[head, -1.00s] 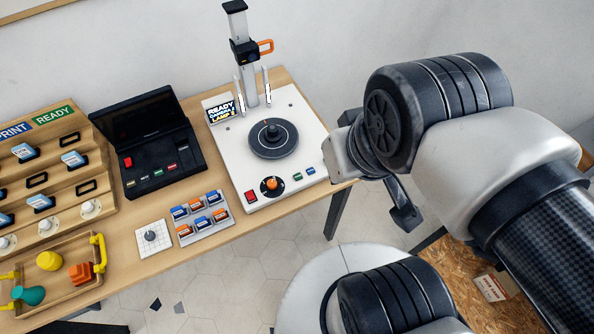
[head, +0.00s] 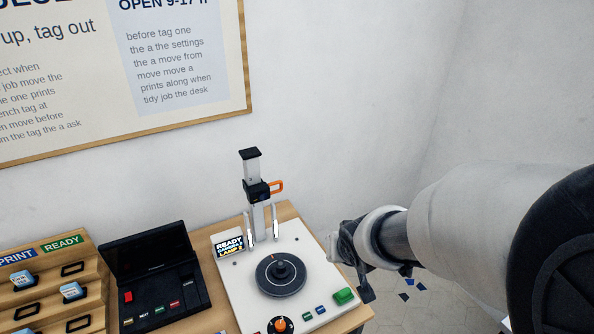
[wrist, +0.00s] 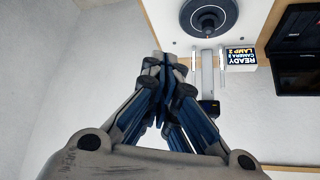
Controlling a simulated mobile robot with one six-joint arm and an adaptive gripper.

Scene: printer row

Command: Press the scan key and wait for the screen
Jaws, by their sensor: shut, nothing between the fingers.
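The scanner is a white base (head: 237,284) with a black round turntable (head: 280,273) and an upright post carrying a black camera head (head: 257,191). Its small screen (head: 230,245) is lit and reads READY, with camera and lamp lines below; it shows upside down in the wrist view (wrist: 240,58). A large green key (head: 344,296) is at the base's right front corner, with smaller green and blue keys (head: 314,312) to its left. I cannot read any key's label. My gripper (wrist: 164,62) is shut and empty, beside the base's right edge in the head view.
A black case with a raised lid (head: 150,265) stands left of the scanner, and a stepped wooden rack (head: 60,285) is further left. An orange knob (head: 280,324) is at the base's front. The wall is close behind; open floor (head: 415,285) lies right.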

